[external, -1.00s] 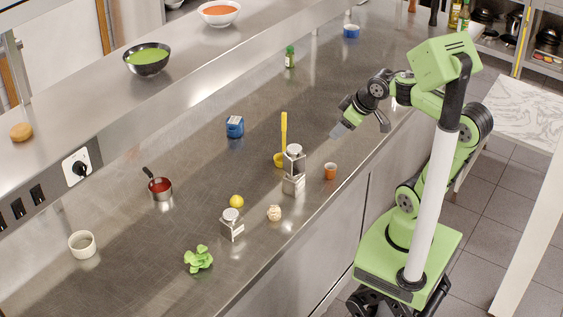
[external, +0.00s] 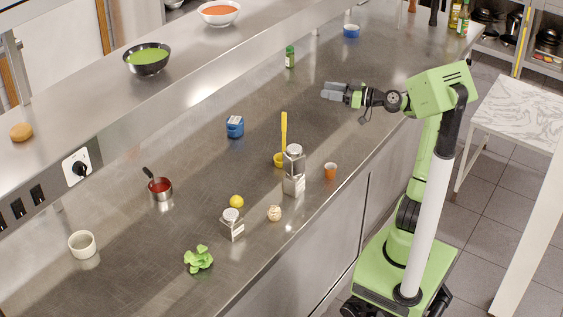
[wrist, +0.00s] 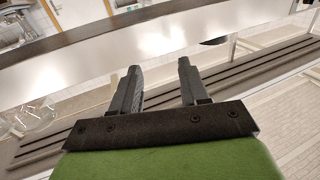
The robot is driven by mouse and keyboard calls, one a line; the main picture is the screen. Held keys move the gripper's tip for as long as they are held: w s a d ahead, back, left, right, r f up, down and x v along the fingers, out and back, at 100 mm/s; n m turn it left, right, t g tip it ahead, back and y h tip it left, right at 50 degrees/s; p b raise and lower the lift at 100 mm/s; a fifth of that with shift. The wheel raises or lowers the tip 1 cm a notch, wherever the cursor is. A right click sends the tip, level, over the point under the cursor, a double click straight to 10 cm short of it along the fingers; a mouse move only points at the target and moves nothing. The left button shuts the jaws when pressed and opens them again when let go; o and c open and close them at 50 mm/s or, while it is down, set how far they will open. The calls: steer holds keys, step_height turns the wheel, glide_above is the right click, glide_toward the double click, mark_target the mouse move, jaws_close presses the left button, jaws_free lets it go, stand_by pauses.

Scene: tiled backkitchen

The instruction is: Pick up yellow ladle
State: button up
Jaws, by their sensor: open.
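The yellow ladle (external: 284,130) is on the steel counter in the external view, its handle pointing up and away and its bowl low beside a metal-lidded jar. The jar hides part of the bowl. My gripper (external: 325,92) is above the counter, to the right of and farther back than the ladle, apart from it and pointing left. In the wrist view my gripper (wrist: 158,75) has its two grey fingers spread with nothing between them. The ladle is not in the wrist view.
The jar (external: 293,170) stands close in front of the ladle, with an orange cup (external: 330,171) to its right. A blue container (external: 235,127) is to the left. A green-capped bottle (external: 290,57) stands behind. A raised shelf (external: 100,120) runs along the left.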

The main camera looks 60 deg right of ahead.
glide_toward(284, 131)
steer(key=s+d+r, duration=0.2)
steer(key=s+r, duration=0.3)
steer(key=p+x, duration=0.1)
steer(key=x, duration=0.7)
steer(key=p+x, duration=0.1)
steer(key=x, duration=0.6)
steer(key=shift+w+d+f, duration=0.1)
steer(key=shift+w, duration=0.35)
steer(key=shift+s, duration=0.1)
steer(key=shift+c, duration=0.2)
jaws_close()
